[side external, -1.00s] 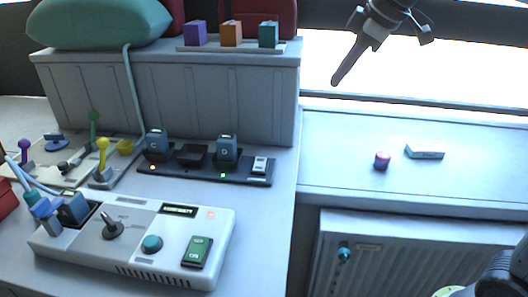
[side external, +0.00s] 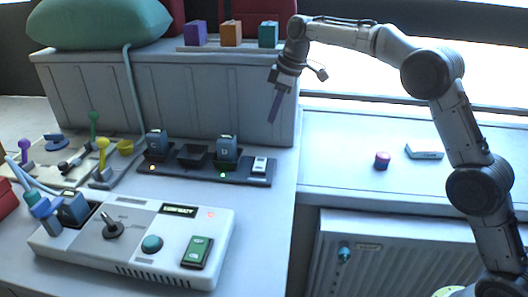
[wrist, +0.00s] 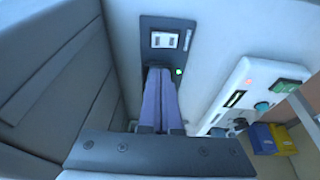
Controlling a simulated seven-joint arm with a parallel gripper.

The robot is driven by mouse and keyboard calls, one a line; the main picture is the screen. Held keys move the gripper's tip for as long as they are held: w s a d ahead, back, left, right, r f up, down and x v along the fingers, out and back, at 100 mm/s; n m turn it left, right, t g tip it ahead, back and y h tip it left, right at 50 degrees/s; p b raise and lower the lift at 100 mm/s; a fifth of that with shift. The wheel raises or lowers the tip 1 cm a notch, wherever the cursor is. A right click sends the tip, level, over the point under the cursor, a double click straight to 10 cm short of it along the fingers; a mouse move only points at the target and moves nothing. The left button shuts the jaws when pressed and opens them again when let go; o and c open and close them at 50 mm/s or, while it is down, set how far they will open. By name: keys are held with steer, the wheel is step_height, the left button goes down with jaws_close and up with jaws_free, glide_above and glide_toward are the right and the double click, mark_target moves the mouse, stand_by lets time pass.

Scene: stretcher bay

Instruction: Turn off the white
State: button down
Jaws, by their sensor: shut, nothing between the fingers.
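A white rocker switch (side external: 260,165) sits at the right end of the dark power strip (side external: 205,174). The white switch also shows in the wrist view (wrist: 164,40), just beyond my fingertips. My gripper (side external: 271,121) is shut and empty, pointing down above the strip's right end and apart from the switch. In the wrist view its long purplish fingers (wrist: 160,72) lie together and cover part of the strip. A green light (side external: 223,175) glows on the strip below the plug marked D (side external: 227,149). The switch's on or off position is too small to tell.
A white control box (side external: 140,248) with a joystick, a teal knob and a green ON switch (side external: 197,252) stands in front. A grey panelled wall (side external: 170,105) rises behind the strip. A pink-topped cylinder (side external: 382,160) and a small white block (side external: 424,151) lie on the right counter.

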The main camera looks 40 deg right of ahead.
glide_toward(262, 160)
steer(key=x, duration=0.5)
steer(key=shift+w+a, duration=0.15)
steer(key=shift+a, duration=0.25)
steer(key=shift+w+d+f, duration=0.1)
steer(key=shift+f, duration=0.65)
steer(key=shift+w+d+f, duration=0.15)
steer(key=shift+w+f, duration=0.05)
steer(key=shift+f, duration=0.15)
steer(key=shift+s, duration=0.15)
